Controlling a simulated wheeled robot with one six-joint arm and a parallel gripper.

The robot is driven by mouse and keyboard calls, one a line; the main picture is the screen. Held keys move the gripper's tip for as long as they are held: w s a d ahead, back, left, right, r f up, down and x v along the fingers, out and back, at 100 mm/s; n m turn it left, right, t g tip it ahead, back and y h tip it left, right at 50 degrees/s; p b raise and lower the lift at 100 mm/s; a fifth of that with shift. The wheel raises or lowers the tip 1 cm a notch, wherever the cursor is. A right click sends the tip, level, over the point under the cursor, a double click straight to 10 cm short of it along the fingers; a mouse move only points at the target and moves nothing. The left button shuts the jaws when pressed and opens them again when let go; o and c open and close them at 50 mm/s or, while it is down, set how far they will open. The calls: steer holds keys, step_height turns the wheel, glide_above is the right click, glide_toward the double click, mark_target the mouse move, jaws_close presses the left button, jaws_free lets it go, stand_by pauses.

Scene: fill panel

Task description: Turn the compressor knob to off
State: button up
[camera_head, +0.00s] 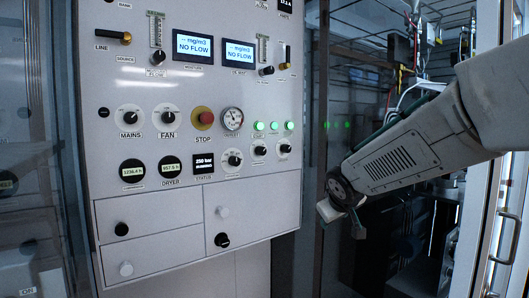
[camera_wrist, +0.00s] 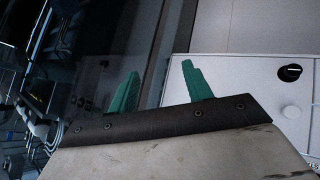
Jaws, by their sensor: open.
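A pale control panel (camera_head: 150,90) fills the left and middle of the head view. It carries black rotary knobs marked MAINS (camera_head: 129,117) and FAN (camera_head: 168,118). Three smaller black knobs sit lower right: a left one (camera_head: 234,158), a middle one (camera_head: 259,149) and a right one (camera_head: 284,148). Their labels are too small to read, so I cannot tell which is the compressor knob. My gripper's two teal fingers (camera_wrist: 158,88) are apart and empty in the wrist view. In the head view my arm's end is right of the panel, clear of the knobs.
A red STOP button (camera_head: 204,118) and a gauge (camera_head: 232,120) sit mid-panel. Drawers (camera_head: 165,218) below have protruding black and white knobs; a black knob (camera_wrist: 290,72) and white knob (camera_wrist: 291,112) show in the wrist view. A door handle (camera_head: 505,238) is at far right.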

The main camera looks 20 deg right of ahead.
steer(key=w+a+r+n+t+y, duration=0.25)
steer(key=w+r+t, duration=0.2)
steer(key=w, duration=0.65)
steer(key=n+t+y, duration=0.3)
steer(key=n+y, duration=0.3)
steer(key=y, duration=0.2)
glide_toward(263, 150)
steer(key=w, duration=0.2)
steer(key=x, duration=0.7)
steer(key=shift+w+a, duration=0.1)
steer(key=shift+a, duration=0.35)
steer(key=c, duration=1)
